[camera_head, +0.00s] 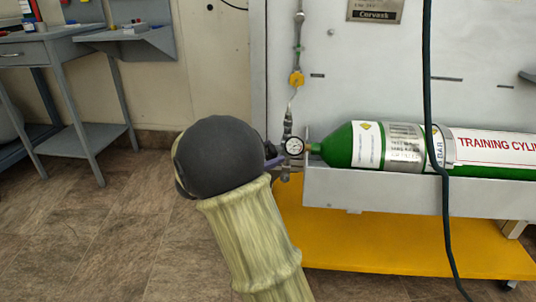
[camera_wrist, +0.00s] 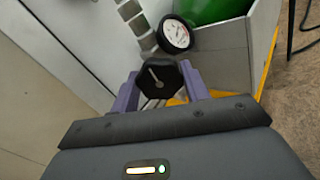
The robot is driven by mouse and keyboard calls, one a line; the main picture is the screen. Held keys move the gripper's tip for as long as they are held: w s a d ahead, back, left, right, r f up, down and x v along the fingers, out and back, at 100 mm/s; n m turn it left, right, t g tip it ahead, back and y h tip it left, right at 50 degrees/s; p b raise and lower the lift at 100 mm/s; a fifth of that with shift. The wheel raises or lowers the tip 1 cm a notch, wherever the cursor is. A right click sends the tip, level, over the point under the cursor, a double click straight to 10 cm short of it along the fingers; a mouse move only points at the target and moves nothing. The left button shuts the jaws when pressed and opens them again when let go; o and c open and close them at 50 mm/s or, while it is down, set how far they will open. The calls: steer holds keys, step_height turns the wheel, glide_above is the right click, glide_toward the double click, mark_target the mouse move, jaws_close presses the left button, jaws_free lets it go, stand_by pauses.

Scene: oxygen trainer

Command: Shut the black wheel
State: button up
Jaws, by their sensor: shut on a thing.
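The black wheel (camera_wrist: 160,78) shows in the wrist view as a dark, many-sided knob with a light pointer line on its face. My gripper (camera_wrist: 162,92) has its two purple fingers on either side of the wheel, shut on it. In the head view my arm's dark round end hides the wheel and most of the gripper; only a bit of a purple finger (camera_head: 274,161) shows beside the pipework. A round white gauge (camera_head: 294,146) sits just beside the wheel; it also shows in the wrist view (camera_wrist: 175,34).
A green training cylinder (camera_head: 340,147) lies in a grey trough (camera_head: 400,193) right of the gauge. A yellow valve (camera_head: 296,79) is on the pipe above. A dark hose (camera_head: 427,100) hangs in front of the cylinder. A grey workbench (camera_head: 50,60) stands at left, with open floor between.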

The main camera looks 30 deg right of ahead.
steer(key=shift+f, duration=0.1)
steer(key=o, duration=1)
steer(key=shift+a, duration=0.1)
steer(key=a+p, duration=0.2)
steer(key=a, duration=0.3)
steer(key=s+a+p, duration=0.1)
steer(key=a+p, duration=0.2)
steer(key=a, duration=0.3)
steer(key=s+a+p, duration=0.1)
steer(key=a+p, duration=0.1)
steer(key=a, duration=0.4)
steer(key=shift+s+a+p, duration=0.1)
steer(key=shift+s+p, duration=0.1)
steer(key=shift+p, duration=0.15)
